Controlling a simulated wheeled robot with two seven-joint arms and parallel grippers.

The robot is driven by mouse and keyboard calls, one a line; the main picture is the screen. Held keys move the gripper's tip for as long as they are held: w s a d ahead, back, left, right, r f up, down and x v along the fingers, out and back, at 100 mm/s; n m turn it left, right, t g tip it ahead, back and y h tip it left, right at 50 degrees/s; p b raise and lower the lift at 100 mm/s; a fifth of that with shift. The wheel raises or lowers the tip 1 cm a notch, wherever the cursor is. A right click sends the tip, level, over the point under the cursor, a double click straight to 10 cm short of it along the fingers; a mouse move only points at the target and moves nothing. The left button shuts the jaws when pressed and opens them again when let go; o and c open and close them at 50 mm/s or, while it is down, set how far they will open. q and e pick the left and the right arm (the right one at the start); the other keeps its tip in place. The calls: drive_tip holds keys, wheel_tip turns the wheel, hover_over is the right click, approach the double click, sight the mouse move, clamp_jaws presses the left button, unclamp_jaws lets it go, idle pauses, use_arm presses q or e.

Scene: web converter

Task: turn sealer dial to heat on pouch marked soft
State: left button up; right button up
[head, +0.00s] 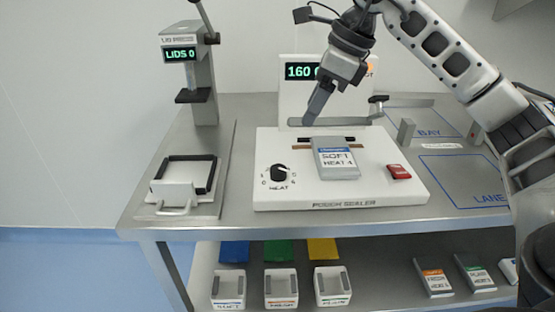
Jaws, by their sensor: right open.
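The white pouch sealer (262,199) stands on the steel bench with a black dial (280,172) at its front left. The dial has numbers around it and HEAT below; I cannot read its setting for sure. A grey pouch with a blue band (337,160) lies on the sealer's middle, marked SOFT and what looks like HEAT 4. The sealer's display (300,71) reads 160, partly hidden by my right arm. My right gripper (317,108) is open and empty, pointing down above and behind the pouch, apart from the dial. My left gripper is out of view.
A red button (399,171) sits right of the pouch. A lid press (191,90) reading LIDS 0 stands at the left. Blue outlined areas (464,182) lie at the right. The lower shelf holds white bins (281,287) and more pouches (434,279).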

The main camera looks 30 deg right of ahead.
sight(279, 168)
drive_tip(key=x, duration=1.5)
drive_tip(key=shift+a+f+p, duration=0.15)
drive_tip(key=shift+a+p, duration=0.1)
drive_tip(key=shift+p, duration=0.1)
drive_tip(key=c, duration=1)
